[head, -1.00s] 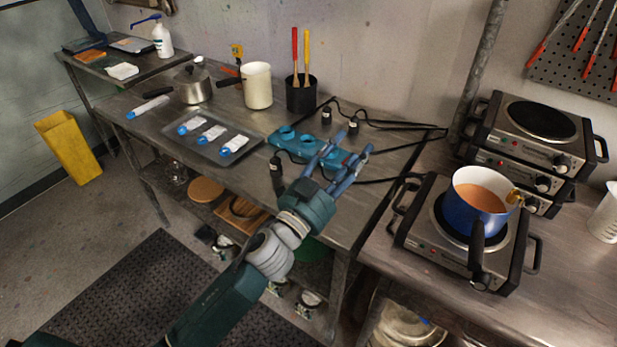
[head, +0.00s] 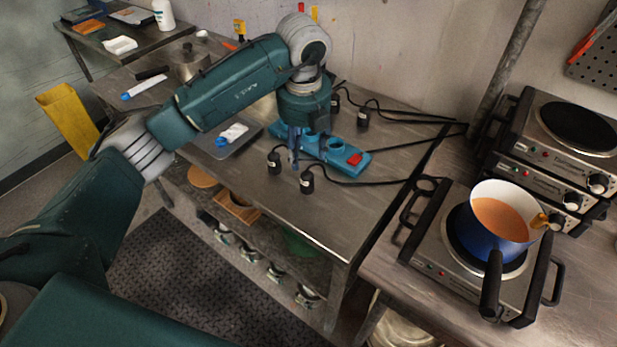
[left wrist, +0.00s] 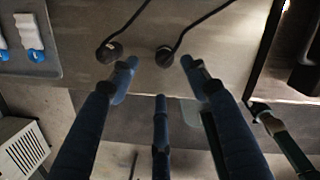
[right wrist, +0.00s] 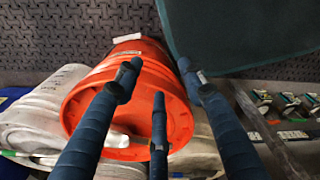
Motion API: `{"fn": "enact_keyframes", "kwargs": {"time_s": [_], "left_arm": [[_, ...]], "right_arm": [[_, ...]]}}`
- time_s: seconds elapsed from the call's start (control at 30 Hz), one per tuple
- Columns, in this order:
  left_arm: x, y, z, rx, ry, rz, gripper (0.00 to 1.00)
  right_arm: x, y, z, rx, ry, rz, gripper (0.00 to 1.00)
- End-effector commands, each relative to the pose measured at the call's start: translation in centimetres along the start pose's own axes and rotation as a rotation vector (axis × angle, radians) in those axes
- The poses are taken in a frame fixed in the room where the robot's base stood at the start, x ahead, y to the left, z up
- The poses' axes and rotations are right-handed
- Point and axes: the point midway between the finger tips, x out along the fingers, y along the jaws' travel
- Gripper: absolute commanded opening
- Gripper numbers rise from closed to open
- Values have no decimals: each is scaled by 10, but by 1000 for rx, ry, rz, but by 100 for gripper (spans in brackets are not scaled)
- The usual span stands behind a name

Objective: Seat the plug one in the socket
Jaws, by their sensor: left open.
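The teal socket strip (head: 352,158) lies on the steel table, with round sockets and a red switch. Two black plugs on cords, a left one (head: 274,162) and a right one (head: 307,181), stand in front of it. Two more, (head: 335,100) and (head: 363,118), stand behind it. I cannot tell which is plug one. My left gripper (head: 294,163) points down, open and empty, near the front plugs. In the left wrist view the right front plug (left wrist: 165,56) shows between the fingertips, apparently untouched; the other plug (left wrist: 110,52) is left of them. My right gripper (right wrist: 159,76) is open, off the table.
A hot plate (head: 470,275) with a blue pot (head: 497,225) stands on the right-hand table. A grey tray (head: 222,148) lies left of the strip, partly hidden by my arm. Cords run right from the plugs. An orange bucket (right wrist: 95,80) is below my right gripper.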

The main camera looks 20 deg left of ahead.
Motion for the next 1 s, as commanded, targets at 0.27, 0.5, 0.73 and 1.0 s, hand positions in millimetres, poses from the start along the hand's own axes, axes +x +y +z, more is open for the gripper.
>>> {"fn": "enact_keyframes", "kwargs": {"time_s": [0.27, 0.5, 0.73, 1.0], "left_arm": [[37, -1, -2, 3, 3, -3, 47], [60, -4, -6, 6, 9, -4, 47], [89, -5, -6, 5, 4, -5, 47], [92, -5, -6, 6, 3, -6, 43]], "right_arm": [[-12, -3, 14, -1, -21, -3, 40], [-32, -2, 4, -2, -11, -4, 40], [-39, -3, -1, -2, -4, -5, 40], [-38, -5, -1, -1, -4, -7, 40]]}}
